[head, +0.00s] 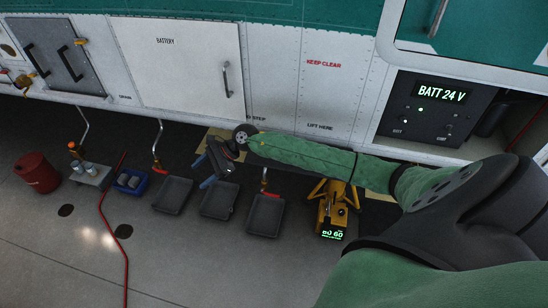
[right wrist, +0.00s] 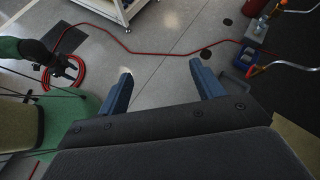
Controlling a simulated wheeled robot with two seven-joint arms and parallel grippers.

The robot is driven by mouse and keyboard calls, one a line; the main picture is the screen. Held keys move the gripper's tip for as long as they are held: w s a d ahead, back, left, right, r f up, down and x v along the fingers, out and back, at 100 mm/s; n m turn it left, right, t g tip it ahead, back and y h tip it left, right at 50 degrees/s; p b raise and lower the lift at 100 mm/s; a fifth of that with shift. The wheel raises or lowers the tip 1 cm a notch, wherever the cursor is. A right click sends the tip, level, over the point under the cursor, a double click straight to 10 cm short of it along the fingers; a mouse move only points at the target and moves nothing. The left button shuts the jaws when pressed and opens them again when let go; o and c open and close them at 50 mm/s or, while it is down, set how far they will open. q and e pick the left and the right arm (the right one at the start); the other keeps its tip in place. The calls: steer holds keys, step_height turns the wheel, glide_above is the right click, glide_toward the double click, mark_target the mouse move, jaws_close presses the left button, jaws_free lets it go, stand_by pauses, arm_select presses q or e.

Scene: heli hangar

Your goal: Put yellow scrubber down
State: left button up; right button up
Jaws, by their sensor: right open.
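I cannot make out a yellow scrubber in either view. My right gripper (head: 202,171) is stretched out low in front of the white panels, above the row of black trays. In the right wrist view its two blue fingers (right wrist: 166,80) are wide apart, with only grey floor showing between them. A dark gripper on a green arm, my left one (right wrist: 66,68), shows at the left of the right wrist view; its jaw opening is unclear. It is out of the head view.
Black trays (head: 172,195) stand on the floor, with a yellow jack (head: 335,211) to their right. A blue bin (head: 132,182), a small stand (head: 91,173) and a red drum (head: 38,172) are at left. A red hose (head: 112,222) crosses the floor.

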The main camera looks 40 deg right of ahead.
steer(key=a+f+m+t+y, duration=0.3)
steer(key=m+t, duration=0.6)
steer(key=m, duration=0.8)
steer(key=s+d+f+m+h, duration=0.2)
steer(key=s+f+m+h, duration=0.15)
steer(key=f+m, duration=0.35)
steer(key=s+d+f+m+h, duration=0.25)
steer(key=f+m+h, duration=0.25)
steer(key=f+m, duration=0.25)
steer(key=s+d+f+m+h, duration=0.2)
steer(key=s+f+m+h, duration=0.3)
steer(key=m, duration=0.3)
steer(key=s+a+f+m+g, duration=0.1)
steer(key=s+f+m+g, duration=0.2)
steer(key=s+f, duration=0.3)
steer(key=s+a+f+m+g, duration=0.1)
steer(key=s+f+m+g, duration=0.3)
steer(key=s, duration=0.9)
steer(key=s+a+f+m+g, duration=0.1)
steer(key=s+f+m+g, duration=0.2)
steer(key=s+f, duration=0.5)
steer(key=shift+s+a+f+m+g, duration=0.35)
steer(key=shift+s+m, duration=0.5)
steer(key=shift+s, duration=0.4)
steer(key=shift+o, duration=0.4)
